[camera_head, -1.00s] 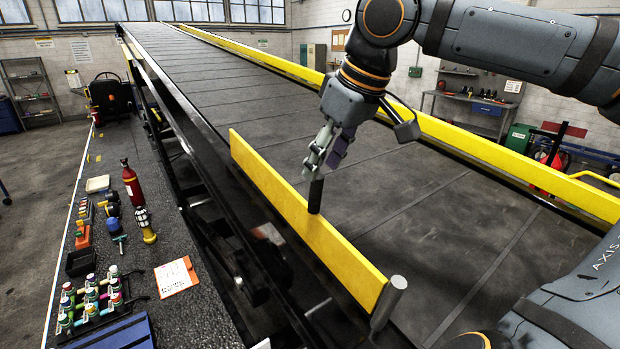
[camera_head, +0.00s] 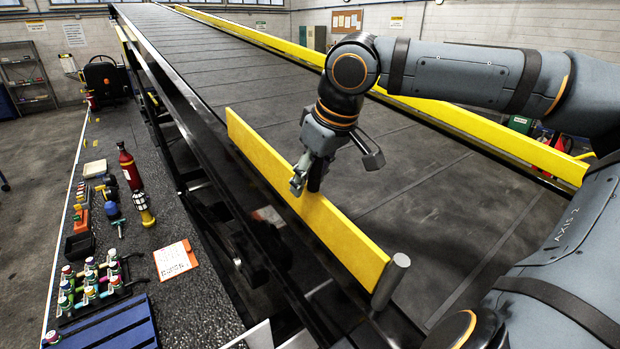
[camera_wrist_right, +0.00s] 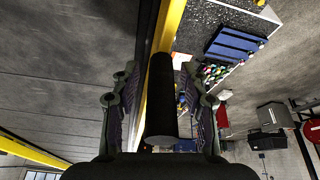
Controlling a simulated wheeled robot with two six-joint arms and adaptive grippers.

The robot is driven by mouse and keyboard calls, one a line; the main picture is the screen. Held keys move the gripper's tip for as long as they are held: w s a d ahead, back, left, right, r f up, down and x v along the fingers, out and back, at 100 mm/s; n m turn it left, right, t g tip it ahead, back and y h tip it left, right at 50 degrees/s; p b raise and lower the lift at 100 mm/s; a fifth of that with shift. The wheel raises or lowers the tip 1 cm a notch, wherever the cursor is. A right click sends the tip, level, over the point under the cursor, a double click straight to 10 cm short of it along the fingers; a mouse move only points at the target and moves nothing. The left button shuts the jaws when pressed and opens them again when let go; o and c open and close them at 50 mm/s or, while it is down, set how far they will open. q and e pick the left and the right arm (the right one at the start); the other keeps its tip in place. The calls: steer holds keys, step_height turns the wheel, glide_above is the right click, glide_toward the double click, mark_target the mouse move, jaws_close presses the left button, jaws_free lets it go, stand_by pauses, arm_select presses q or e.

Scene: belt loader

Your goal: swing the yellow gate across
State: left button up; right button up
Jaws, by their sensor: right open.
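The yellow gate (camera_head: 345,240) is a flat upright bar along the left edge of the belt (camera_head: 400,190). Its near end meets a grey post (camera_head: 391,281). A black upright handle (camera_head: 315,178) stands at the gate's inner side, partly hidden by my right gripper (camera_head: 303,181). In the right wrist view the handle (camera_wrist_right: 161,95) lies between the two spread fingers of my right gripper (camera_wrist_right: 160,110), with a gap on each side. The yellow gate (camera_wrist_right: 172,25) runs behind the handle there. My left gripper is not in view.
A dark side bench (camera_head: 190,300) on the left holds a red bottle (camera_head: 130,166), a lantern (camera_head: 143,208), several small capped bottles (camera_head: 90,280), a blue slatted tray (camera_head: 110,328) and a paper card (camera_head: 175,259). A yellow rail (camera_head: 480,127) lines the belt's far side. The belt surface is clear.

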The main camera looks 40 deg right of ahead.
steer(key=shift+s+a+r, duration=0.1)
steer(key=shift+s, duration=0.05)
jaws_close()
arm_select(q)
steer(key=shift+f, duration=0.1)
